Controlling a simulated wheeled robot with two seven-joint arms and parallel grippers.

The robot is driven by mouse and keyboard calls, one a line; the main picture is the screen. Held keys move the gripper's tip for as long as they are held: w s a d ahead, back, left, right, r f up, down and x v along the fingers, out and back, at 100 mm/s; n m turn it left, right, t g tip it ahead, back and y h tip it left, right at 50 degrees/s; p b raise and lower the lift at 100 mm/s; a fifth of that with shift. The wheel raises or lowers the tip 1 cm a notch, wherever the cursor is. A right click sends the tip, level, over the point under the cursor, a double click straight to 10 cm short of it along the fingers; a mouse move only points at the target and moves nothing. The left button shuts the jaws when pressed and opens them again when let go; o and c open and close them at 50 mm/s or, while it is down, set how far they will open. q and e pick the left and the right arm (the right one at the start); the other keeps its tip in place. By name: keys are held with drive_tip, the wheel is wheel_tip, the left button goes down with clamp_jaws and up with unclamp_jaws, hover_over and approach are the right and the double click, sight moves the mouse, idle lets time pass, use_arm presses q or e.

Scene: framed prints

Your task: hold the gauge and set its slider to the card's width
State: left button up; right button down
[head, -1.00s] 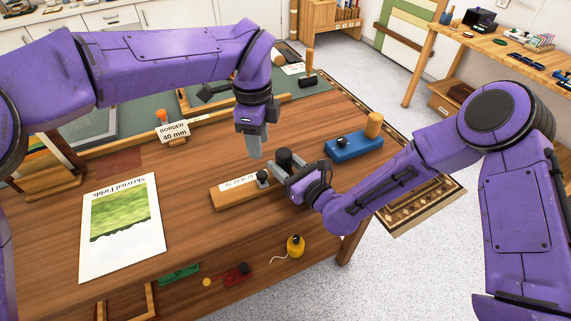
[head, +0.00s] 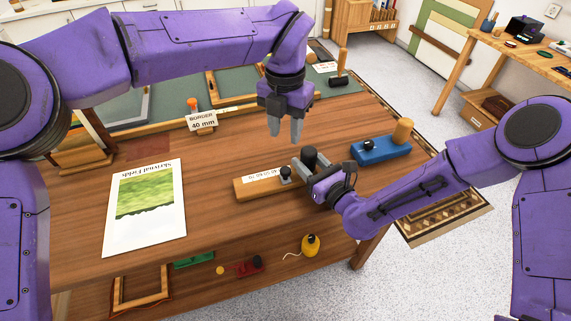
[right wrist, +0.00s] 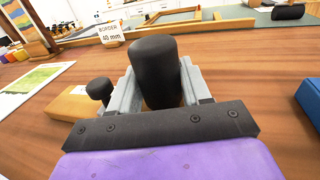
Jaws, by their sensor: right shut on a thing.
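The gauge (head: 257,189) is a wooden bar with a white scale strip, a small black knob (head: 286,171) and a taller black handle (head: 310,157) at its right end. It lies on the table. My right gripper (head: 306,170) is shut on the black handle, which stands between its fingers in the right wrist view (right wrist: 155,72). The small knob (right wrist: 99,89) shows just left of the fingers there. My left gripper (head: 285,130) points down above the table behind the gauge, its fingers slightly apart and empty. The card (head: 202,121) reads "BORDER 40 mm" and stands upright at the back.
A print (head: 146,207) lies on the table at the left. A blue tool with a wooden knob (head: 381,151) sits right of the gauge. The table between print and gauge is clear.

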sight(285, 170)
use_arm(q)
wheel_tip(285, 170, down, 12)
drive_tip(key=shift+r, duration=0.1)
